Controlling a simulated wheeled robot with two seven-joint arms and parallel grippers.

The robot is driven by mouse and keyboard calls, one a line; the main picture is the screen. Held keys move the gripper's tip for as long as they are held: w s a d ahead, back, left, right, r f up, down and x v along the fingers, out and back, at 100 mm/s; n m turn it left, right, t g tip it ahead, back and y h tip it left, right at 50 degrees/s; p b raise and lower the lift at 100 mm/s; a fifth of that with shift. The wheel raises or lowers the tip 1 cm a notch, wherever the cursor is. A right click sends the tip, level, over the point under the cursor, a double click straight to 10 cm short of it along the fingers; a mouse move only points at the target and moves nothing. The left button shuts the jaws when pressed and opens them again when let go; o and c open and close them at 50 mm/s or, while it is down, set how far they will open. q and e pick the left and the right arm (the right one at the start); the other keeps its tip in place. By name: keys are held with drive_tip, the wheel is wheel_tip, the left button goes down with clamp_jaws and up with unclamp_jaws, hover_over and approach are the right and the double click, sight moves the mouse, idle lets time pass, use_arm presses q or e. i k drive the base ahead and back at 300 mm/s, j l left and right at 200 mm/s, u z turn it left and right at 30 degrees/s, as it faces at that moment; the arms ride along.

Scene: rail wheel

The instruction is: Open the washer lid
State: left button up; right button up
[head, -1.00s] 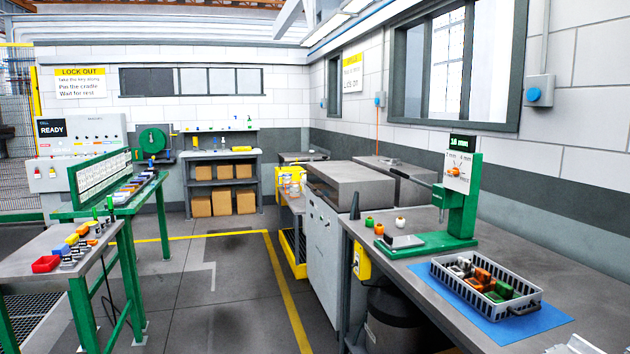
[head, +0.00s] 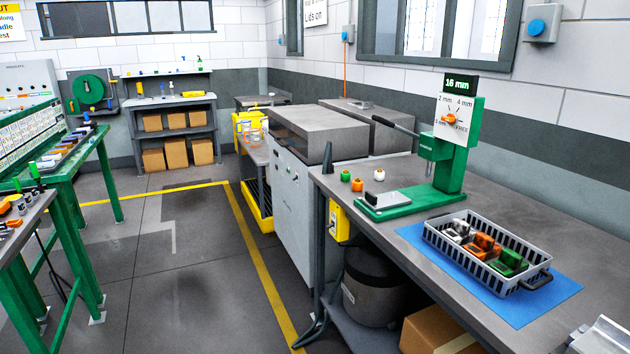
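The washer looks to be the grey cabinet (head: 297,215) beyond the left end of the right-hand workbench. Its broad, flat-topped steel lid (head: 322,128) appears down on the cabinet, with a dark front band below its edge. I cannot make out a separate handle on it. A second similar grey top (head: 372,117) stands right behind it, partly hidden.
The workbench (head: 540,205) fills the right side. It carries a green press (head: 455,160) and a grey basket (head: 490,255) on a blue mat (head: 540,305). A dark bin (head: 372,290) sits underneath. Green tables (head: 85,165) stand left. The floor (head: 185,275) between is clear, with yellow lines.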

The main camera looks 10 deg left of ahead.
sight(349, 136)
drive_tip(key=i+j+u, duration=0.35)
drive_tip(key=i, duration=0.6)
drive_tip(key=i+u, duration=0.35)
drive_tip(key=i, duration=0.65)
